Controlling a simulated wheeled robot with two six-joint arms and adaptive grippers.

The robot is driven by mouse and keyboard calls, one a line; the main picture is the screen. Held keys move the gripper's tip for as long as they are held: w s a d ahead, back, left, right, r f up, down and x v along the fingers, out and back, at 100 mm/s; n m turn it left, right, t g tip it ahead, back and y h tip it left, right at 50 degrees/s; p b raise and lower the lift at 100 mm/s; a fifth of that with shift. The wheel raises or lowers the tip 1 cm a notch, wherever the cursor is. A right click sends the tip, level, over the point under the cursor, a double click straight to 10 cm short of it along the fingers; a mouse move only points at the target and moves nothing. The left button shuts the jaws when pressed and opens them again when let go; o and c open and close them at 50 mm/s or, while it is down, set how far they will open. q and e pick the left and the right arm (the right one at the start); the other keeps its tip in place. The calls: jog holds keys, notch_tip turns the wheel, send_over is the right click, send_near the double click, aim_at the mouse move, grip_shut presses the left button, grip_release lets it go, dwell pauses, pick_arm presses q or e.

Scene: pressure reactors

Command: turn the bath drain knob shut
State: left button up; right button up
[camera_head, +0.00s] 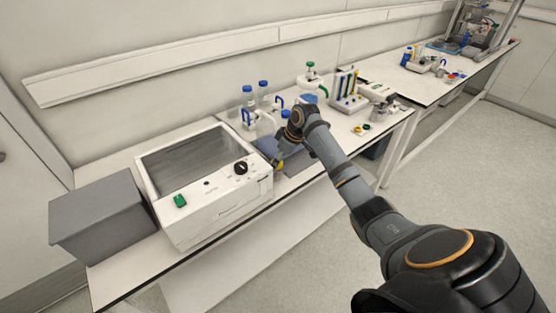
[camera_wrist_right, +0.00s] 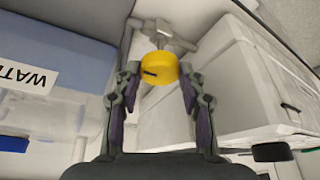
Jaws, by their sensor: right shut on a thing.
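The bath (camera_head: 215,200) is a white box with a dark open top, a black dial and a green switch on its front panel. It stands on the left part of the bench. The yellow drain knob (camera_wrist_right: 159,69) is on a metal valve (camera_wrist_right: 162,35) at the bath's right side. My right gripper (camera_wrist_right: 159,80) has its two fingers on either side of the yellow knob and is shut on it. In the head view the right gripper (camera_head: 279,160) is beside the bath's right end, partly hidden by my arm. My left gripper is not in view.
A grey box (camera_head: 100,215) stands left of the bath. A blue container with a white label (camera_wrist_right: 40,78) is close on the left in the wrist view. Blue-capped bottles (camera_head: 248,97) and a rack of tubes (camera_head: 348,92) stand farther along. The floor at right is clear.

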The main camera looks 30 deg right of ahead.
jog(key=shift+r+m+p, duration=0.15)
jog(key=shift+m+p, duration=0.15)
jog(key=shift+p, duration=0.3)
jog(key=m+h+p, duration=0.1)
jog(key=m+p, duration=0.1)
jog(key=p, duration=0.2)
jog(key=m+h+p, duration=0.1)
jog(key=m+p, duration=0.2)
jog(key=p, duration=0.1)
jog(key=m+h+p, duration=0.1)
jog(key=m+p, duration=0.2)
jog(key=p, duration=0.1)
jog(key=shift+a+r+p, duration=0.15)
jog(key=shift+a+p, duration=0.15)
jog(key=m+h+p, duration=0.1)
jog(key=m+p, duration=0.1)
jog(key=m, duration=0.1)
jog(key=shift+w+m+h+p, duration=0.1)
jog(key=shift+m+h+p, duration=0.2)
jog(key=shift+m+h, duration=0.35)
jog(key=m, duration=0.2)
jog(key=shift+a+f+m+g+h, duration=0.1)
jog(key=shift+f+m+g+h, duration=0.2)
jog(key=shift+m+g, duration=0.1)
jog(key=shift+m+g+h, duration=0.25)
jog(key=shift+m+g, duration=0.15)
jog(key=shift+m, duration=0.65)
jog(key=o, duration=1.2)
jog(key=shift+c, duration=0.2)
